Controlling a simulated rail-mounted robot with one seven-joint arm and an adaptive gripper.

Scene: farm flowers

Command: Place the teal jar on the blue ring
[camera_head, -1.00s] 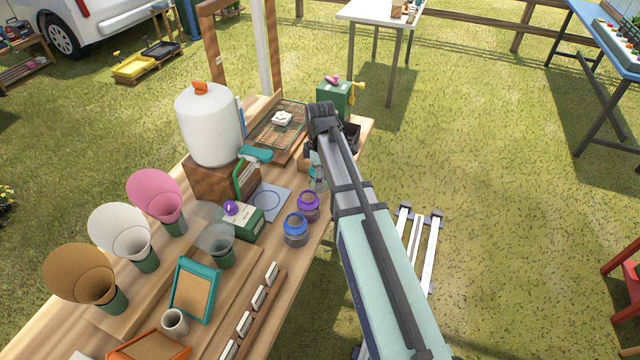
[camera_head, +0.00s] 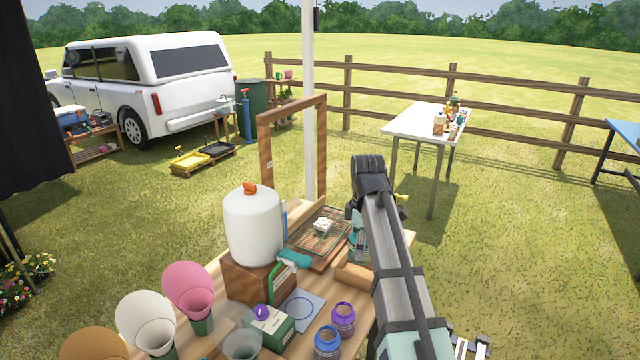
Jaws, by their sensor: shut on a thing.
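The blue ring (camera_head: 300,309) is a thin outline on a pale card on the wooden table, right of the wooden block under the white tank. My gripper (camera_head: 357,232) hangs from the arm over the table's right side, its fingers small and partly hidden by my arm. It is shut on the teal jar (camera_head: 360,248), which shows only in part, as a clear body with teal. The jar is behind and to the right of the ring in the picture, apart from the card. I cannot tell its exact height.
A purple-lidded jar (camera_head: 343,318) and a blue-lidded jar (camera_head: 327,343) stand right of the card. A green box (camera_head: 270,328) is at the card's front left. The white tank (camera_head: 252,228) and a wire-mesh tray (camera_head: 318,238) are behind.

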